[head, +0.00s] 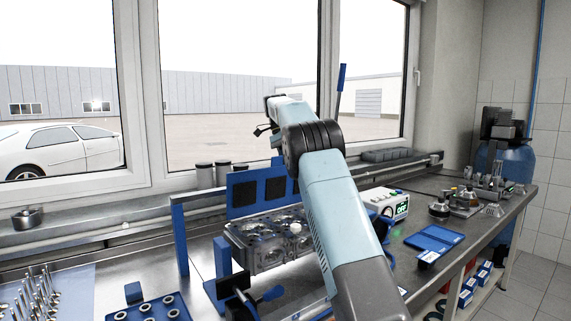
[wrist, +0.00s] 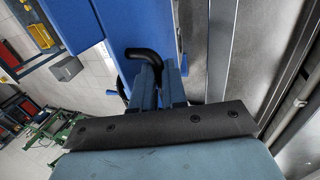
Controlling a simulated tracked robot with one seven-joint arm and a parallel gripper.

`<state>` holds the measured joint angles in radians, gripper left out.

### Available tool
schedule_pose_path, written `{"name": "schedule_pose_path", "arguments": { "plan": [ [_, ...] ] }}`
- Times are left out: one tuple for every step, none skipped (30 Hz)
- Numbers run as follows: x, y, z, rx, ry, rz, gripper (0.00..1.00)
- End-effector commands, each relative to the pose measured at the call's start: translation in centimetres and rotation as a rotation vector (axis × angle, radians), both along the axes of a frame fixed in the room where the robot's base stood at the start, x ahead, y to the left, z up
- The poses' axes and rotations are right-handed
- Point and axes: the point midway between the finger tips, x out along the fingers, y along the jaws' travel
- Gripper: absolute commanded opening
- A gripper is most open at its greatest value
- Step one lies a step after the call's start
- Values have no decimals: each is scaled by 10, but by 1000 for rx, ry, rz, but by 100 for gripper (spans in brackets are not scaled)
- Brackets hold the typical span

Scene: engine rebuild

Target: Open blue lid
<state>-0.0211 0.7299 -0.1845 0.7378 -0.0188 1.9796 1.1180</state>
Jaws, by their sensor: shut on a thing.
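The blue lid (head: 255,174) stands raised, close to upright, behind the metal engine block (head: 262,253) in the head view. Dark square pads are on its near face. In the wrist view a blue surface of it (wrist: 128,25) fills the upper middle, with a bent black handle (wrist: 148,55) on it. My gripper (wrist: 160,88) is shut on this handle, which passes between the fingers. In the head view my arm reaches over the block to the lid and the fingertips cannot be made out.
A blue tray with rings (head: 148,308) lies at the front left. A white device with a green display (head: 385,204) and an open blue case (head: 434,240) stand to the right of my arm. The window (head: 240,70) is behind the bench, with canisters (head: 205,177) on its sill.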

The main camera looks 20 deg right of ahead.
Motion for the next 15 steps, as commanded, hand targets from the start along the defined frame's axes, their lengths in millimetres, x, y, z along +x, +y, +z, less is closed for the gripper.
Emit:
{"name": "schedule_pose_path", "arguments": {
  "plan": [
    [2,-1,-6,0,12,1,0],
    [2,-1,-6,-1,12,0,0],
    [2,-1,-6,-1,14,0,0],
    [2,-1,-6,-2,15,0,0],
    [2,-1,-6,-2,15,-1,0],
    [2,-1,-6,-3,16,-1,0],
    [2,-1,-6,-3,16,-1,0],
    [2,-2,-6,-3,16,-1,0],
    [2,-2,-6,-3,16,-2,0],
    [2,-2,-6,-3,16,-2,0],
    [2,-2,-6,-3,16,-2,0],
    [2,-2,-6,-3,15,-2,0],
    [2,-2,-6,-3,15,-3,0],
    [2,-3,-6,-3,15,-3,0],
    [2,-3,-6,-3,15,-3,14]
  ]
}}
